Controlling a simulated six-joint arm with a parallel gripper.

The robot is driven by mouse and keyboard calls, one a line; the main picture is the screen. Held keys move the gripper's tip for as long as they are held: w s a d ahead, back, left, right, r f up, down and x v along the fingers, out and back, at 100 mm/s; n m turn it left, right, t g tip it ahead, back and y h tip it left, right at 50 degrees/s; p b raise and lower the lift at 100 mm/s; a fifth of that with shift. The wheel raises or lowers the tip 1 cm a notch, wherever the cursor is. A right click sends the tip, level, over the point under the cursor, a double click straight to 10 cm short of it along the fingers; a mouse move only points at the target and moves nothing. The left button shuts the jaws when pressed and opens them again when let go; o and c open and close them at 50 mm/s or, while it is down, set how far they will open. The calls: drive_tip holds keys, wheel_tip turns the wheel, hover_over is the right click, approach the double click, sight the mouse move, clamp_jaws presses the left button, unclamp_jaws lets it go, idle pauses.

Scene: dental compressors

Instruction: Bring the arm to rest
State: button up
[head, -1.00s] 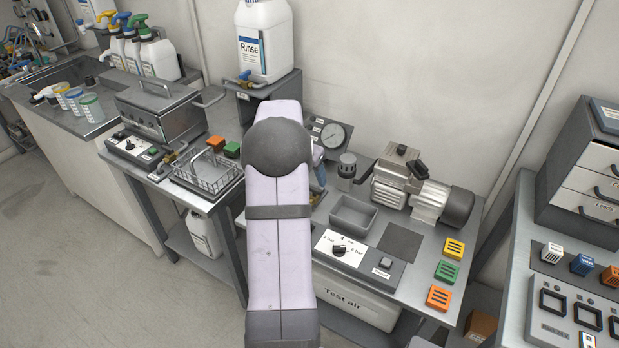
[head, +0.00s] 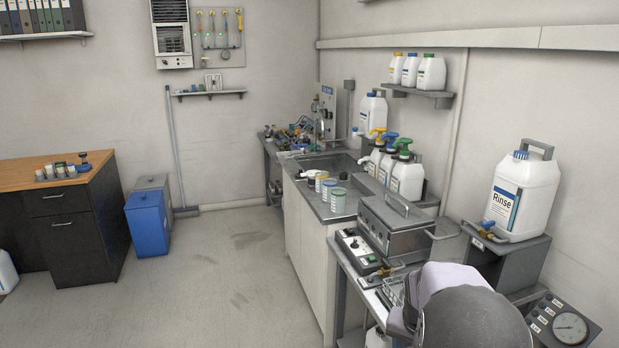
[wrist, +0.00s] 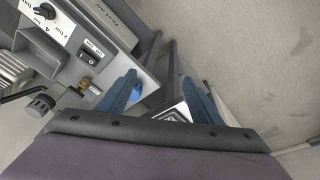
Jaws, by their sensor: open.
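My gripper (wrist: 159,76) shows in the wrist view as two blue fingers set wide apart, open, with nothing held between them. Its fingers are over the front edge of the compressor bench, with frame bars and floor beyond. A small white-edged object (wrist: 176,112) shows lower down between the fingers; I cannot tell what it is. In the head view my arm's lilac link and dark joint cap fill the lower right, and my gripper is out of sight.
In the wrist view the pressure knob (wrist: 45,11) and a rocker switch (wrist: 90,53) lie left of the fingers. In the head view the Rinse canister (head: 522,192), gauge (head: 569,328) and metal bath unit (head: 393,227) are near my arm.

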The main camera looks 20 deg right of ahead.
drive_tip(key=s+a+n+y+p, duration=0.1)
drive_tip(key=s+a+n, duration=0.4)
drive_tip(key=a, duration=0.7)
drive_tip(key=s+a+n+g+y+p, duration=0.1)
drive_tip(key=s+a+n, duration=0.4)
drive_tip(key=a, duration=0.7)
drive_tip(key=shift+s+a+r, duration=0.15)
drive_tip(key=shift+s+a, duration=0.15)
drive_tip(key=shift+s, duration=0.95)
